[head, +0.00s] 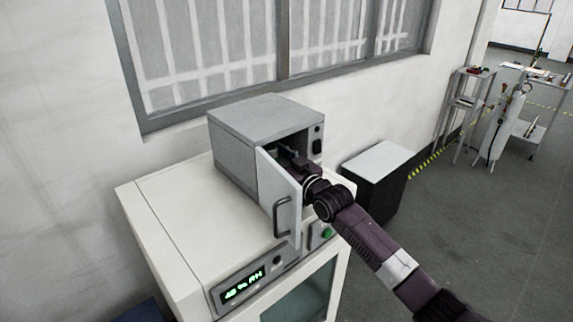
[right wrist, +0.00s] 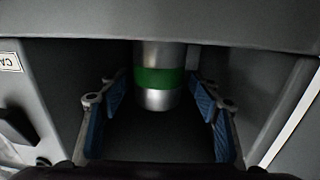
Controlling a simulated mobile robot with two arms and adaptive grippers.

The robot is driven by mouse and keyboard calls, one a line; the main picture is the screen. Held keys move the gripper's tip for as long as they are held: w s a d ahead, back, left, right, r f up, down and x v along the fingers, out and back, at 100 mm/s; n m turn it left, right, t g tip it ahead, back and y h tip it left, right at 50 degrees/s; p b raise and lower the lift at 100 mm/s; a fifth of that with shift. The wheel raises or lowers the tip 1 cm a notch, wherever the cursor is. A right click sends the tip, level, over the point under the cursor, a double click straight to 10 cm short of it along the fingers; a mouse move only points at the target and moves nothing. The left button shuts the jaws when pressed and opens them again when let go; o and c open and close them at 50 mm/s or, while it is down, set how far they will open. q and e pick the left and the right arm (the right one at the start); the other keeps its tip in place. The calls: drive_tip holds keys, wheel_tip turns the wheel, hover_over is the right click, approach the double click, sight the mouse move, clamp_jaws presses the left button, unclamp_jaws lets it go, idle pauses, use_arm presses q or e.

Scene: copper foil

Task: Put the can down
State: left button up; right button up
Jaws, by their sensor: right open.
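The can (right wrist: 158,98) is silver with a green band. In the right wrist view it is inside the grey box, one end hidden behind the box's near edge. My right gripper (right wrist: 160,108) is open, with a blue-padded finger on each side of the can and gaps showing between pads and can. I cannot see whether the can touches the box floor. In the head view my right gripper (head: 289,157) reaches into the grey box (head: 237,155), and the can is hidden there. My left gripper is not in view.
The box's door (head: 278,193) stands open at the left of my right arm. The box sits on a white cabinet (head: 180,222) with a green display. A dark cabinet with a pale top (head: 377,162) stands to the right. The box's side walls are close around the gripper.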

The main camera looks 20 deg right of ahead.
drive_tip(key=b+v, duration=0.2)
drive_tip(key=v, duration=0.8)
drive_tip(key=shift+d, duration=0.1)
drive_tip(key=shift+b+v, duration=0.35)
drive_tip(key=shift+v, duration=0.4)
drive_tip(key=shift+r, duration=0.15)
